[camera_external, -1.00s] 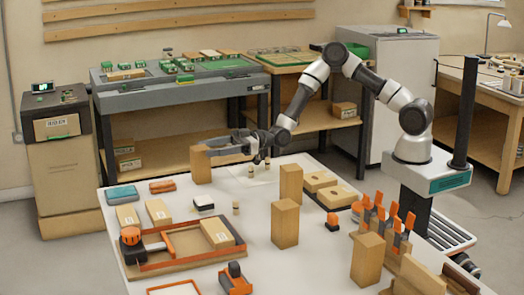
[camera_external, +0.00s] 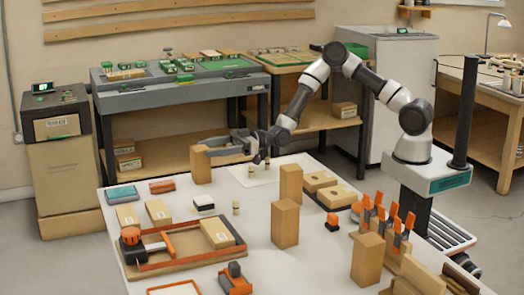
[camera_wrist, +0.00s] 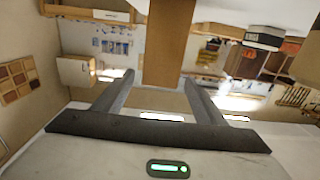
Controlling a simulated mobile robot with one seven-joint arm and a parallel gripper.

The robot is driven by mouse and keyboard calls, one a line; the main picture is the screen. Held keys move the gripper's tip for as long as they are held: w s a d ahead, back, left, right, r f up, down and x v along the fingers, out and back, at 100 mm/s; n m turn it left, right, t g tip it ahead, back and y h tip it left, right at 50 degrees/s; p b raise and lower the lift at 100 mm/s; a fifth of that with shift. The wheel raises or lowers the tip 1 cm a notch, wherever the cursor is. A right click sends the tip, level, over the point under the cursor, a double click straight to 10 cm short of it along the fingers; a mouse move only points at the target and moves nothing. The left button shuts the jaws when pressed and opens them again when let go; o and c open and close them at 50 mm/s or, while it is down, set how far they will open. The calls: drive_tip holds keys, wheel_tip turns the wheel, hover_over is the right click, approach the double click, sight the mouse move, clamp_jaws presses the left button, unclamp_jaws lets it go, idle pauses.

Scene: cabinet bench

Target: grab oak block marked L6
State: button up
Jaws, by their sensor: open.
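A tall, plain oak block (camera_external: 200,167) stands upright at the far left edge of the white table. Several similar blocks stand elsewhere, including one at mid-table (camera_external: 285,224), one behind it (camera_external: 291,184) and one at the front right (camera_external: 367,260). I can read no L6 mark on any of them. My gripper (camera_external: 212,148) is level, at the upper part of the far left block. In the wrist view, my gripper (camera_wrist: 160,78) is open, and an upright wooden block (camera_wrist: 168,38) shows between and beyond its fingers. Contact cannot be told.
Small pegs (camera_external: 236,208) stand on the table near a white-topped block (camera_external: 203,203). An orange-edged tray (camera_external: 180,262) is at the front left. Orange clamps (camera_external: 398,228) stand at the right. A grey bench (camera_external: 180,92) is behind the table.

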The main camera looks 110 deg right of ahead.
wheel_tip(320, 180, up, 18)
drive_tip(key=f, duration=0.1)
drive_tip(key=r+m+g+p, duration=0.1)
drive_tip(key=g+p, duration=1.1)
drive_tip(key=g, duration=0.1)
hover_over(292, 168)
drive_tip(key=s, duration=0.4)
drive_tip(key=shift+g+h, duration=0.3)
drive_tip(key=shift+h, duration=0.1)
drive_tip(key=s+x, duration=0.1)
drive_tip(key=x, duration=0.4)
drive_tip(key=s+b+x, duration=0.1)
drive_tip(key=x, duration=0.4)
drive_tip(key=f+b+x, duration=0.1)
drive_tip(key=x, duration=0.4)
drive_tip(key=shift+s+a+f, duration=0.15)
drive_tip(key=shift+s+f, duration=0.1)
drive_tip(key=shift+f, duration=0.15)
drive_tip(key=shift+b+x, duration=0.3)
drive_tip(key=shift+x, duration=2.65)
